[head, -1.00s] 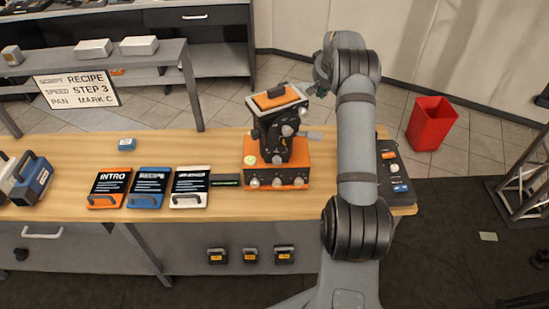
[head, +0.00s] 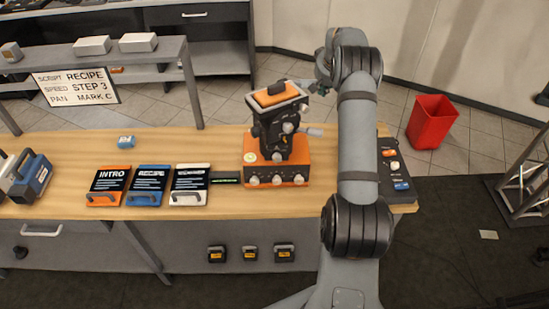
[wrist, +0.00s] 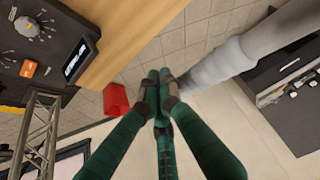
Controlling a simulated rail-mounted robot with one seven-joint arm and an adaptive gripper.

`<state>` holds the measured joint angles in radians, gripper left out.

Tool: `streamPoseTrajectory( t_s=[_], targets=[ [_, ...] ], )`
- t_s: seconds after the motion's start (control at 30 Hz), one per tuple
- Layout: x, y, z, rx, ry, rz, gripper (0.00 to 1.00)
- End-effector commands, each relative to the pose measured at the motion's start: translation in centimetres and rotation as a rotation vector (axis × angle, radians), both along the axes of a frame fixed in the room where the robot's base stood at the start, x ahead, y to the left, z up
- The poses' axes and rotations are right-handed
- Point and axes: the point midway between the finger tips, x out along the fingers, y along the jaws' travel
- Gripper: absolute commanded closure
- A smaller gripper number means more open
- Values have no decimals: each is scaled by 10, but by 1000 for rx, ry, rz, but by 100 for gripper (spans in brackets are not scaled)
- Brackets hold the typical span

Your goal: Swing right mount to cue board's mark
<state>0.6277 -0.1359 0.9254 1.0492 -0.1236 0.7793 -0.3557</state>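The mount (head: 277,135) stands upright on the wooden table, with a black body, an orange-topped plate and an orange base with pale knobs. A pale grey handle (head: 315,132) sticks out to its right. The cue board (head: 76,87) at the upper left reads RECIPE, STEP 3 and, beside PAN, MARK C. The marks on the mount are too small to read. My gripper (wrist: 160,84) has dark green fingers closed together with nothing visible between them.
Orange, blue and white cards (head: 147,186) lie left of the mount. A black control panel (head: 394,172) lies at the table's right end, beside my arm. A red bin (head: 432,121) stands on the floor beyond. A grey shelf (head: 100,57) rises behind the table's left side.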

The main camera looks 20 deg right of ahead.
Motion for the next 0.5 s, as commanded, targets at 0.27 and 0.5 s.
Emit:
streamPoseTrajectory(
  t_s=[0.27, 0.5],
  targets=[
    [-2, -1, 7, 0, 0, -1, 100],
    [-2, -1, 28, 1, -1, 0, 100]
  ],
)
